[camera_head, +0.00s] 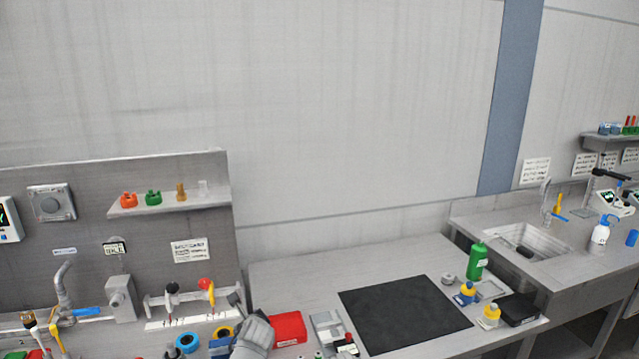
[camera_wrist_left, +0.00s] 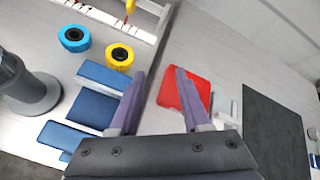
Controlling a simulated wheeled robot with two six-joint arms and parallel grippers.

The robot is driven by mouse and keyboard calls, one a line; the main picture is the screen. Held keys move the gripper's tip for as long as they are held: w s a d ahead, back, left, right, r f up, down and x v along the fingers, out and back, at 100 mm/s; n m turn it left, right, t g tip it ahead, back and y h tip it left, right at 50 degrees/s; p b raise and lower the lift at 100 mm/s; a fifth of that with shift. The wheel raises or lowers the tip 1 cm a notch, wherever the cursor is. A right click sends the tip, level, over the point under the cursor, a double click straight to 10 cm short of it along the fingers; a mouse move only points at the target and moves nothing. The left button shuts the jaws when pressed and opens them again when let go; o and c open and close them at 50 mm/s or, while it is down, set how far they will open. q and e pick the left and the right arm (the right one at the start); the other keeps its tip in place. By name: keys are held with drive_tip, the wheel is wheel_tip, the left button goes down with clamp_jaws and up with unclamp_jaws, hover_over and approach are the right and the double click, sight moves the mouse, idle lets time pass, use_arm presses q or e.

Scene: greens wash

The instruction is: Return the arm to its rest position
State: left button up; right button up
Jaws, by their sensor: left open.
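My left gripper shows in the wrist view (camera_wrist_left: 160,72), with two purple-grey fingers spread apart and nothing between them. It is over the bench between several blue blocks (camera_wrist_left: 92,114) on the left and a red box (camera_wrist_left: 186,90) on the right. In the head view a grey part that seems to be my left arm (camera_head: 255,336) is low in the picture, beside the red box (camera_head: 288,328); its fingertips are hard to make out there. My right arm is not in view.
Blue and yellow rings (camera_head: 187,343) and a rack of tools (camera_head: 190,302) are close by on the left. A black mat (camera_head: 404,312) lies bare on the bench. A green bottle (camera_head: 477,262) and small yellow-topped bottles (camera_head: 465,294) stand right of it. A sink (camera_head: 528,241) is farther right.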

use_arm(q)
drive_tip(key=s+d+f+n+g+b, duration=0.1)
drive_tip(key=s+d+f+n, duration=0.1)
drive_tip(key=s+f+n, duration=0.1)
drive_tip(key=s+d+f+n+g+b, duration=0.1)
drive_tip(key=s+d+f+n+g, duration=0.1)
drive_tip(key=s+f+n, duration=0.2)
drive_tip(key=s+d+f+n+g+h+b, duration=0.1)
drive_tip(key=s+d+f+n, duration=0.1)
drive_tip(key=s+f+n, duration=0.1)
drive_tip(key=shift+s+d+f+n+g+b, duration=0.1)
drive_tip(key=shift+s+f+n+g+b, duration=0.2)
drive_tip(key=shift+s+n+g, duration=0.15)
drive_tip(key=s+d+f+n+g+b, duration=0.1)
drive_tip(key=s+d+f+n+g, duration=0.2)
drive_tip(key=s+n, duration=0.3)
drive_tip(key=s+d+f+n+g+h+b, duration=0.1)
drive_tip(key=s+d+f+n+g+b, duration=0.1)
drive_tip(key=s+n, duration=0.3)
drive_tip(key=s+d+f+g, duration=0.1)
drive_tip(key=s, duration=0.2)
drive_tip(key=shift+s+d+n, duration=0.2)
drive_tip(key=shift+s+n, duration=0.15)
